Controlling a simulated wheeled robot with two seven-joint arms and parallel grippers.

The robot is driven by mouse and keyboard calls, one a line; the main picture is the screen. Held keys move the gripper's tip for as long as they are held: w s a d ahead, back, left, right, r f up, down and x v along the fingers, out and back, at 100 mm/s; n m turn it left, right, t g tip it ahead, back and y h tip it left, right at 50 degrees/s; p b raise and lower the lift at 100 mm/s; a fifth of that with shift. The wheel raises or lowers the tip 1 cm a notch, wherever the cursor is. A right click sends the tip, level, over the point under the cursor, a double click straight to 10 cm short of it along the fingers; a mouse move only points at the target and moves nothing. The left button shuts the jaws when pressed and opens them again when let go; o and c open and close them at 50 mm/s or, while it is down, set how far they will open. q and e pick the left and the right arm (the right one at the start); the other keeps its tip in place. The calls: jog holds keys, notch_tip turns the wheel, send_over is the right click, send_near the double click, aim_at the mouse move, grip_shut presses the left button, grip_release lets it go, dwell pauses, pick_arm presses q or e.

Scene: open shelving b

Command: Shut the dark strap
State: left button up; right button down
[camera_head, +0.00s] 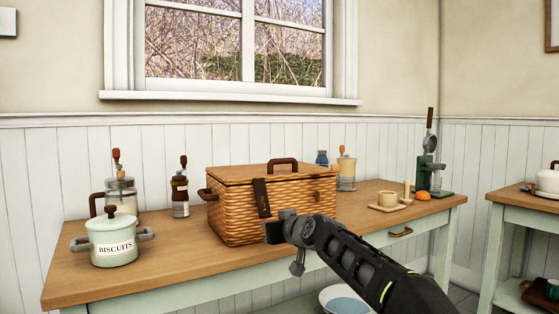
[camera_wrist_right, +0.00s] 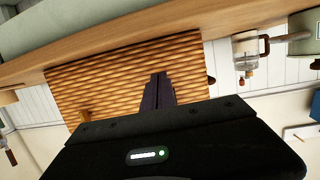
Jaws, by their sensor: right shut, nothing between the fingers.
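A wicker basket (camera_head: 285,222) stands on the wooden table with its lid (camera_head: 235,174) down. The dark strap (camera_head: 261,198) is at the lid's front edge and slants down over the front, left of the middle. I cannot tell whether its lower end lies flat on the wicker. My right gripper (camera_head: 272,232) is shut and empty, in front of the basket just below the strap's lower end. In the right wrist view, the basket (camera_wrist_right: 115,75) appears upside down behind the narrow dark shut fingers (camera_wrist_right: 157,90); the strap cannot be told apart there. My left gripper is not in view.
A biscuit tin (camera_head: 113,240) and glass jars (camera_head: 180,195) stand left of the basket. The table front (camera_head: 175,265) before the basket is clear.

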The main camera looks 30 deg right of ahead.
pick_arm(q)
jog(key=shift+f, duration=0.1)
pick_arm(e)
jog(key=shift+w+f, duration=0.4)
jog(key=shift+w, duration=0.25)
dwell(0.9)
